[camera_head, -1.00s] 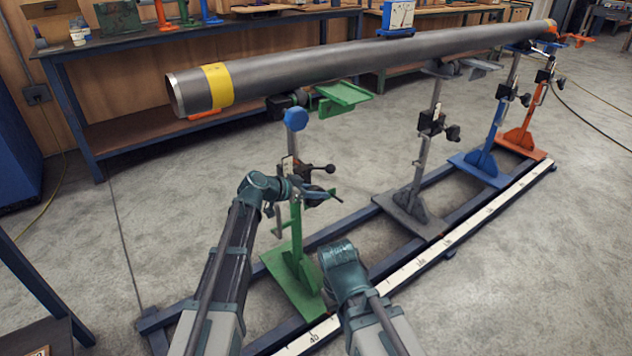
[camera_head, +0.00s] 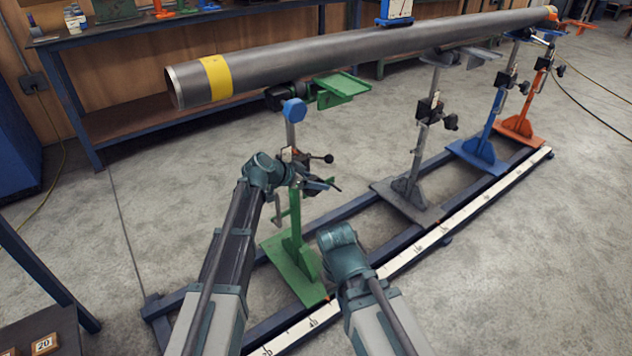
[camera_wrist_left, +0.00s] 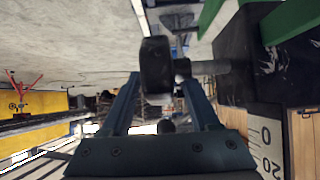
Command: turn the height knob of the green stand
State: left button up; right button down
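The green stand (camera_head: 297,235) stands upright near the left end of the pipe, with a blue round knob (camera_head: 294,110) near its top. A black ball-ended handle (camera_head: 328,158) sticks out to the right from its dark clamp block. My left gripper (camera_head: 322,186) is at the post, just below that block. In the left wrist view, my left gripper (camera_wrist_left: 162,88) is open, its two fingers spread. A black knob (camera_wrist_left: 155,65) on a short shaft sits in the gap around the fingertips; I cannot tell whether they touch it. My right arm reaches in at lower middle; its fingers are hidden.
The long grey pipe (camera_head: 330,58) with a yellow band lies above the stands. Grey (camera_head: 408,200), blue (camera_head: 478,152) and orange (camera_head: 520,128) stands follow along the rail base. A white scale (camera_wrist_left: 265,140) is close to the left gripper. Open floor lies left of the rail.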

pick_arm(q)
jog(key=p+v, duration=0.8)
jog(key=v, duration=0.5)
jog(key=shift+s+a+r, duration=0.2)
jog(key=shift+a, duration=0.1)
pick_arm(e)
notch_tip(320, 180, up, 8)
pick_arm(q)
jog(key=shift+f, duration=0.1)
pick_arm(e)
jog(key=shift+a+f, duration=0.1)
